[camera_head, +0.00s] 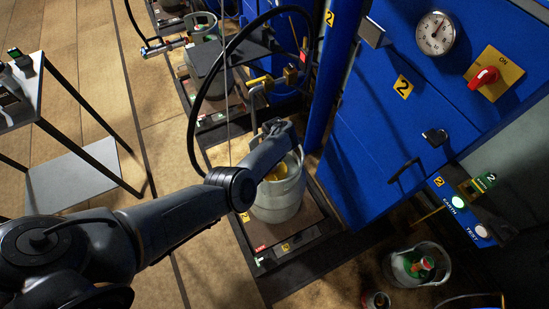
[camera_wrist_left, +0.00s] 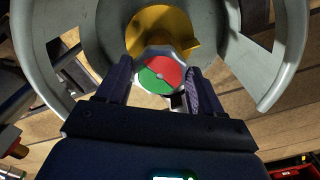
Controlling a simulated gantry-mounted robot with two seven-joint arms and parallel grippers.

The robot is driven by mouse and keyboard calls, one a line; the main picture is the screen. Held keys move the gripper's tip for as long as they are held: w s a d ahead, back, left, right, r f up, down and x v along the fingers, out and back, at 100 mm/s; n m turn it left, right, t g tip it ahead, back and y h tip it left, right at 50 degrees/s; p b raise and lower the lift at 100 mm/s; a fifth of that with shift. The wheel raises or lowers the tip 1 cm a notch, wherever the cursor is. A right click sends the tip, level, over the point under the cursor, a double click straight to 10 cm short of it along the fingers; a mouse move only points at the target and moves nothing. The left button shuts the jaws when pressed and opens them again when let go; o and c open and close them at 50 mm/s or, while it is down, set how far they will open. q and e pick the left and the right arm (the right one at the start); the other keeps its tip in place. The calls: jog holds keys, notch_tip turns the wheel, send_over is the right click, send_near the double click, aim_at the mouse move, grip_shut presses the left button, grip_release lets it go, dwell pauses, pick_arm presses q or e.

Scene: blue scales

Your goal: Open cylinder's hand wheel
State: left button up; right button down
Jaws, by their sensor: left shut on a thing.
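The grey gas cylinder (camera_head: 278,206) stands upright on a scale platform, with a collar around its top and a yellow valve (camera_head: 277,173) inside. My left arm reaches in from the left and its gripper is over the cylinder top. In the left wrist view the hand wheel (camera_wrist_left: 160,74), with a red and green face, sits between the two fingers of my left gripper (camera_wrist_left: 158,76), which is shut on it. The yellow valve body (camera_wrist_left: 160,32) shows behind the wheel, inside the grey collar (camera_wrist_left: 262,62). The wheel is hidden in the head view. My right gripper is not in view.
A blue scale cabinet (camera_head: 385,130) with a gauge (camera_head: 436,33) and a red switch (camera_head: 484,77) stands right of the cylinder. A black hose (camera_head: 194,130) loops nearby.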

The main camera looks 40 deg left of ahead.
pick_arm(q)
jog(key=n+b, duration=0.3)
jog(key=n, duration=0.3)
jog(key=shift+f+n, duration=0.15)
jog(key=shift+n, duration=0.15)
jog(key=n+b, duration=0.2)
jog(key=n, duration=0.2)
jog(key=shift+n+b, duration=0.3)
jog(key=shift+b, duration=0.05)
jog(key=shift+n+b, duration=0.35)
jog(key=shift+n, duration=0.25)
jog(key=o, duration=1)
jog(key=shift+o, duration=0.2)
jog(key=shift+r, duration=0.3)
notch_tip(320, 180, up, 10)
jog(key=p, duration=0.5)
jog(key=shift+r, duration=0.25)
jog(key=shift+a, duration=0.1)
